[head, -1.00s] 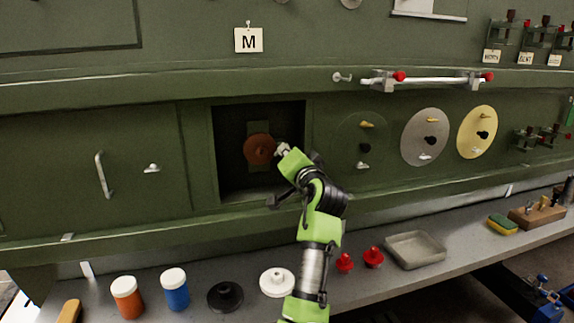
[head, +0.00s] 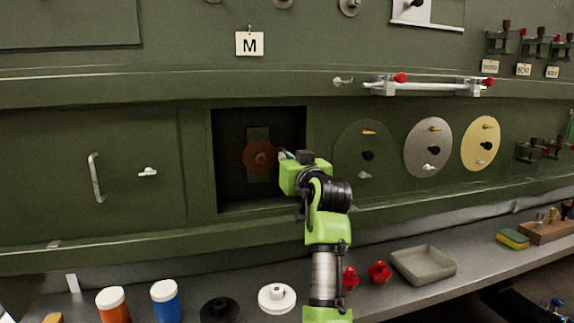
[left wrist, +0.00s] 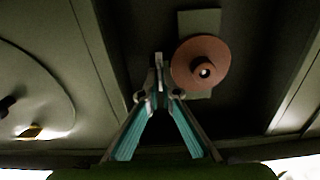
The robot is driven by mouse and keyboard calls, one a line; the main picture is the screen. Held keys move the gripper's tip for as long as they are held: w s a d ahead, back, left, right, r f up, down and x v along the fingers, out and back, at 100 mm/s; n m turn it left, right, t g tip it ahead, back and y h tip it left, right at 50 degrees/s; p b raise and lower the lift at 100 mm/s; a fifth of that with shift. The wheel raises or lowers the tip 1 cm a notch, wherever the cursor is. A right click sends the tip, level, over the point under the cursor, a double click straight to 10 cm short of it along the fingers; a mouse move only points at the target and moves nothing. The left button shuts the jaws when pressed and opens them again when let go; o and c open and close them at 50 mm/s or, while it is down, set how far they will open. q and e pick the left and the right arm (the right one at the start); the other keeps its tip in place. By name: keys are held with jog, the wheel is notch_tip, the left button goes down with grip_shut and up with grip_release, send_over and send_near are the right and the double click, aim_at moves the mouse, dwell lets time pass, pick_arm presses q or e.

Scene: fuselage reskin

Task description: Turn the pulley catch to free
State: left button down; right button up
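The pulley (head: 258,156), a reddish-brown disc with a small hub, sits inside a dark square recess under the letter M. It also shows in the left wrist view (left wrist: 190,68), over a green upright plate. My left gripper (left wrist: 159,92) is just beside the pulley's edge. A thin pale upright piece (left wrist: 158,66) shows at its fingertips, perhaps the catch; I cannot tell whether the fingers grip it. In the head view my left arm hides the recess's lower right and most of the gripper. My right gripper is not in view.
The recess has a raised frame (head: 198,165). Right of it are green, grey (head: 428,147) and yellow (head: 481,143) round covers. The shelf below holds jars, a white knob (head: 277,298), red knobs (head: 379,271) and a grey tray (head: 424,264).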

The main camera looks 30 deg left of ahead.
pick_arm(q)
jog(key=shift+r+n, duration=0.3)
jog(key=c, duration=2.6)
grip_release()
jog(key=shift+c, duration=0.2)
jog(key=o, duration=0.3)
jog(key=shift+a+f, duration=0.15)
jog(key=shift+o, duration=0.2)
notch_tip(320, 180, up, 10)
jog(key=shift+w+f, duration=0.15)
jog(key=shift+f, duration=0.1)
